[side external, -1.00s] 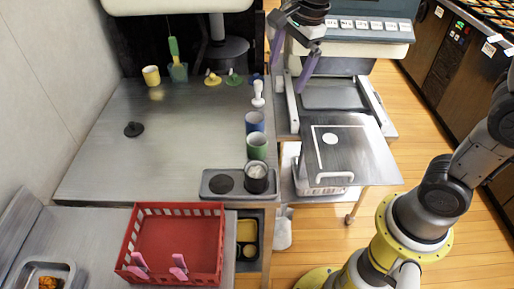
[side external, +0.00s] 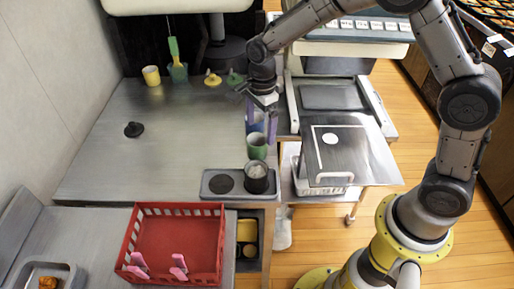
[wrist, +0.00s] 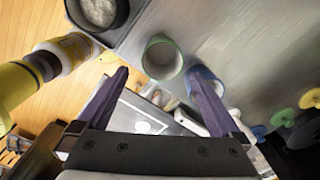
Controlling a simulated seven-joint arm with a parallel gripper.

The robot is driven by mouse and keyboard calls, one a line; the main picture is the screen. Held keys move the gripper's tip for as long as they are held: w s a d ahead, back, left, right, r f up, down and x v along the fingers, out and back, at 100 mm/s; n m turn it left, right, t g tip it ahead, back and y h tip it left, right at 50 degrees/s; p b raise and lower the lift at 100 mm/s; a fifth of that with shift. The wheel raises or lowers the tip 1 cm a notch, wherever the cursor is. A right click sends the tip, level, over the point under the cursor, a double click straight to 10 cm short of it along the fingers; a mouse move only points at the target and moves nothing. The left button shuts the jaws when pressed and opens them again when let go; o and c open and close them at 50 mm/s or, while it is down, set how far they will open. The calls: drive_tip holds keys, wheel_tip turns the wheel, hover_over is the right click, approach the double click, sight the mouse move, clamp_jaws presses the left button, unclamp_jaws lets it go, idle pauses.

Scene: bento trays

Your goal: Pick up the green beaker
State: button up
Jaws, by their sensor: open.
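The green beaker (side external: 257,146) stands upright on the grey metal table, near its right edge. The blue beaker (side external: 254,124) stands just behind it, partly hidden by my gripper. In the wrist view the green beaker (wrist: 162,58) shows open and empty between and beyond my finger tips, with the blue beaker (wrist: 206,80) partly behind the right finger. My gripper (side external: 259,122) is open, with purple fingers pointing down around the blue beaker's place; in the wrist view its fingers (wrist: 165,85) hold nothing. I cannot tell whether a finger touches the blue beaker.
A dark cup (side external: 257,178) stands on a grey tray (side external: 228,195) in front of the green beaker. A red crate (side external: 180,207) is at the front. A yellow cup (side external: 151,76) and a teal holder (side external: 178,73) stand at the back. The table's middle is mostly clear.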

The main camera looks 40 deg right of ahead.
sight(257, 140)
drive_tip(key=shift+w+a+f, duration=0.15)
drive_tip(key=shift+a+f, duration=0.05)
drive_tip(key=shift+f, duration=1.15)
drive_tip(key=shift+w+a+f, duration=0.1)
drive_tip(key=shift+a+f, duration=0.05)
drive_tip(key=shift+f, duration=1.2)
drive_tip(key=c, duration=1.3)
drive_tip(key=shift+r, duration=0.1)
